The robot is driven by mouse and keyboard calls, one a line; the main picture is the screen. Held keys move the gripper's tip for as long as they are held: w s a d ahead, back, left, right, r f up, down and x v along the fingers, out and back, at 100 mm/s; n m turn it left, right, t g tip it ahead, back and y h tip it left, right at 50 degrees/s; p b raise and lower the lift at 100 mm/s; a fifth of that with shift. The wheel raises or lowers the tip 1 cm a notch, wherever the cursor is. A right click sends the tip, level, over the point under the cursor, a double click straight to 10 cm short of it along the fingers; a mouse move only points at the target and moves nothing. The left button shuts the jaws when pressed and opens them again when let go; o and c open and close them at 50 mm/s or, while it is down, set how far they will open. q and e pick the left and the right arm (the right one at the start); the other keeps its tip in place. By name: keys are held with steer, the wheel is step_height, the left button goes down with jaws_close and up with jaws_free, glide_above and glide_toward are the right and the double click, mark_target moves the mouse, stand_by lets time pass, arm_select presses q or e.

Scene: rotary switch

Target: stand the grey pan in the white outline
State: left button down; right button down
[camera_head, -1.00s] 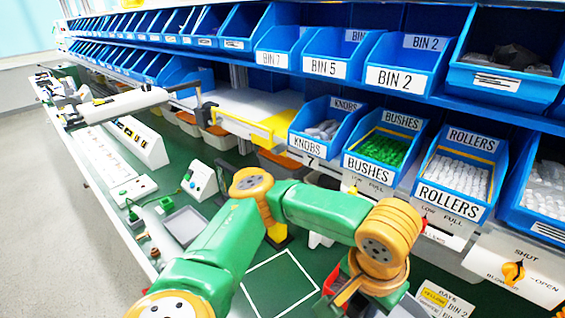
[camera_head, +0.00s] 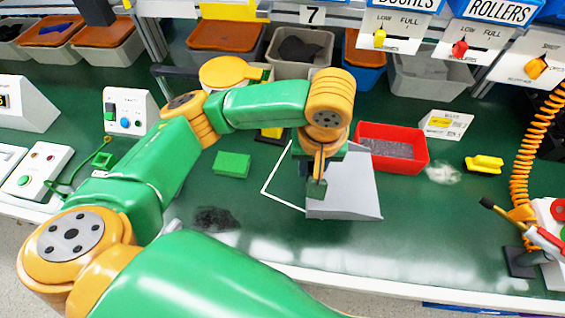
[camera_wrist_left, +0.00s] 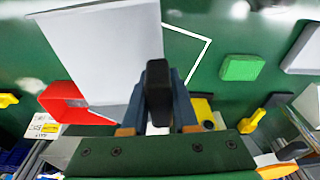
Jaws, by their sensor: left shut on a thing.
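The grey pan (camera_head: 350,195), a light grey scoop-like piece with a sloping face, is at the work surface right of centre. My left gripper (camera_head: 317,185) is shut on the pan near its left edge; the pan also fills the upper left of the left wrist view (camera_wrist_left: 100,50). The white outline (camera_head: 268,187) is on the green surface, with its left corner bare. The pan overlaps its right part in the head view; outline lines also show beside the pan in the wrist view (camera_wrist_left: 208,47). I cannot tell whether the pan touches the surface. My right gripper is out of view.
A red bin (camera_head: 410,160) with grey contents stands close right of the pan. A green block (camera_head: 232,164) lies left of the outline, a dark patch (camera_head: 215,219) nearer the front. A yellow piece (camera_head: 484,165) lies farther right. Bare green surface lies in front.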

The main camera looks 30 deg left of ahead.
arm_select(q)
steer(key=w+a+f, duration=0.1)
steer(key=a+f, duration=0.1)
steer(key=w+a+f+b, duration=0.1)
steer(key=a+f, duration=0.1)
steer(key=a, duration=0.1)
steer(key=w+a+f+b, duration=0.1)
steer(key=a+f, duration=0.1)
steer(key=a, duration=0.1)
steer(key=shift+w+f, duration=0.35)
steer(key=shift+w, duration=0.05)
steer(key=shift+w+a+f, duration=0.15)
steer(key=shift+a+f, duration=0.05)
steer(key=shift+f, duration=0.9)
steer(key=shift+w+a+f, duration=0.15)
steer(key=shift+f, duration=0.95)
steer(key=c, duration=0.7)
jaws_free()
steer(key=shift+f, duration=0.1)
steer(key=shift+r, duration=0.25)
steer(key=r, duration=0.4)
steer(key=s+r+p, duration=0.1)
steer(key=r, duration=0.2)
steer(key=r+p, duration=0.1)
steer(key=r, duration=0.3)
steer(key=shift+s+d+r, duration=0.3)
steer(key=shift+s+d, duration=0.1)
